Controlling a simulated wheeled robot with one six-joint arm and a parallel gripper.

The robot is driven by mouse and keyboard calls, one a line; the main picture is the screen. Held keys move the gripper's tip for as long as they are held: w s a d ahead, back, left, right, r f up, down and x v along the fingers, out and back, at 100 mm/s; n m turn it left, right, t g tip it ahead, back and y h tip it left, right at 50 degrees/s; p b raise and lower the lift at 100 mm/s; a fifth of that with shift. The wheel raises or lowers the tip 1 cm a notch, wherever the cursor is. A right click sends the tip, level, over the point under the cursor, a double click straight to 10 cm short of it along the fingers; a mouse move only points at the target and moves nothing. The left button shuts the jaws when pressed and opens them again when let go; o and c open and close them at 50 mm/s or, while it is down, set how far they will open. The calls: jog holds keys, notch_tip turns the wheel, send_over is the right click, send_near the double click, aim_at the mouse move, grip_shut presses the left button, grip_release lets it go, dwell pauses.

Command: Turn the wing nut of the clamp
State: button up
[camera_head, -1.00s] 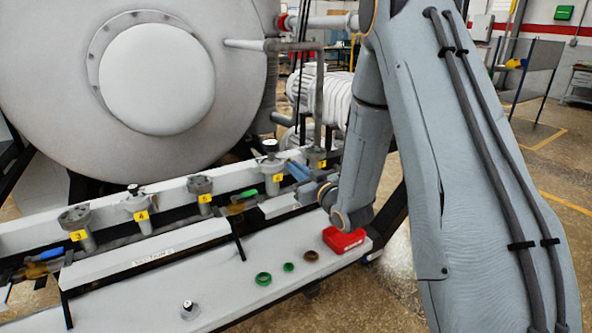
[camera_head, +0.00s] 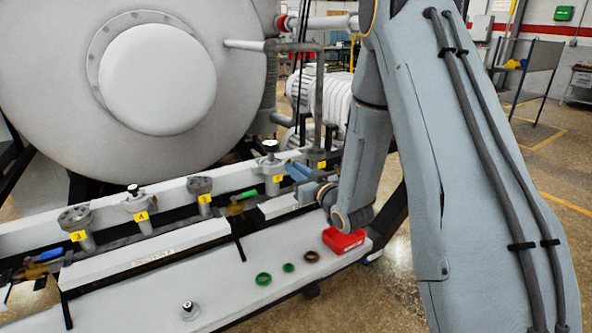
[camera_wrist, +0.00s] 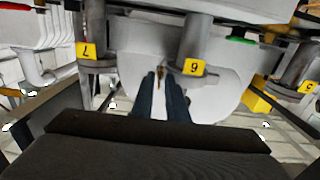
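In the wrist view a small brass-coloured piece (camera_wrist: 160,80), which looks like the clamp's wing nut, shows between my fingertips. It is too small to make out its wings or angle, and the clamp body cannot be made out. My gripper (camera_wrist: 161,76) has two dark blue fingers around the piece, a narrow gap apart, with no clear contact. In the head view my gripper (camera_head: 293,171) reaches in from the right between the ports labelled 6 (camera_head: 277,179) and 7 (camera_head: 321,164). The wing nut is not discernible there.
Ports 3 (camera_head: 79,236), 4 (camera_head: 141,216) and 5 (camera_head: 205,198) stand along the white manifold rail to the left. A red bin (camera_head: 344,241), two green rings (camera_head: 264,279) and a brown ring (camera_head: 312,257) lie on the lower shelf. The big furnace door (camera_head: 230,100) rises behind.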

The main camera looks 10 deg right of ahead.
jog(key=b+v, duration=0.1)
jog(key=v, duration=0.6)
jog(key=shift+s+b, duration=0.35)
jog(key=shift+b, duration=0.05)
jog(key=shift+d, duration=0.15)
jog(key=s+d+f+m+g+h, duration=0.2)
jog(key=s+f+g+h, duration=0.35)
jog(key=f+g, duration=0.2)
jog(key=s+a+m+g, duration=0.1)
jog(key=s+a+g, duration=0.2)
jog(key=s+g, duration=0.6)
jog(key=s+r, duration=0.1)
jog(key=s, duration=1.1)
jog(key=shift+s+a+m, duration=0.25)
jog(key=shift+s+m, duration=0.05)
